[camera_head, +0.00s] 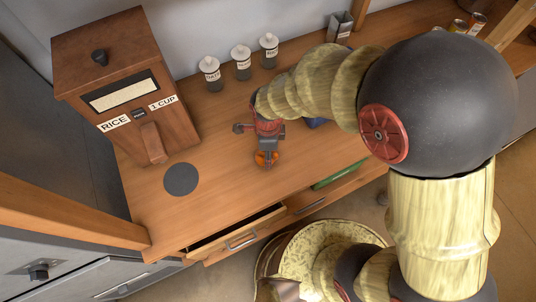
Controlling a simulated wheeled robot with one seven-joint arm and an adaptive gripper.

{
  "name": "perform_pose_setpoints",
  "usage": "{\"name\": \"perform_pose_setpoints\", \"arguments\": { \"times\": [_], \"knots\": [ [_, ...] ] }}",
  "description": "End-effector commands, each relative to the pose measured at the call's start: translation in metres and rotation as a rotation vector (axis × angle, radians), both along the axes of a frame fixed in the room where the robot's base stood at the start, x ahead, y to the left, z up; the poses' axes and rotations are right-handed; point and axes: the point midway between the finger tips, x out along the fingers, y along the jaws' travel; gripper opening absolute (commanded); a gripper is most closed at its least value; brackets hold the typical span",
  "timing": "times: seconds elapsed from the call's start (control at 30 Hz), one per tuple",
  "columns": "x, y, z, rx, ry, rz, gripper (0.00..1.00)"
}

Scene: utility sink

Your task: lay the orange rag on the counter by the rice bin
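A small orange thing, which looks like the orange rag (265,160), is at the tips of my gripper (266,153), over the middle of the wooden counter (215,150). My gripper points down and its fingers cover part of the rag. I cannot tell whether the fingers are closed on it, or whether the rag touches the counter. The brown wooden rice bin (128,85), labelled "RICE" and "1 CUP", stands upright at the left end of the counter.
A dark round disc (181,179) lies in front of the bin. Labelled jars (241,62) stand along the wall. A drawer (240,235) at the front is partly open. A green object (340,174) lies near the front edge. A blue object (315,122) is partly hidden by my arm.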

Motion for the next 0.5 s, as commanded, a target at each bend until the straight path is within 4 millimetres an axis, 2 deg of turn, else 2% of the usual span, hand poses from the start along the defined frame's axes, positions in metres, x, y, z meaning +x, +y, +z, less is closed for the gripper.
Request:
{"name": "perform_pose_setpoints", "arguments": {
  "times": [0.03, 0.1, 0.47, 0.5],
  "knots": [
    [-0.0004, -0.0005, -0.0091, -0.001, 0.002, 0.000, 0.26],
    [0.0002, -0.0003, -0.0142, 0.000, 0.000, 0.000, 0.26],
    [0.0002, -0.0004, -0.0176, 0.000, -0.001, 0.000, 0.26],
    [0.0002, -0.0004, -0.0168, 0.000, -0.001, 0.000, 0.48]
  ]
}}
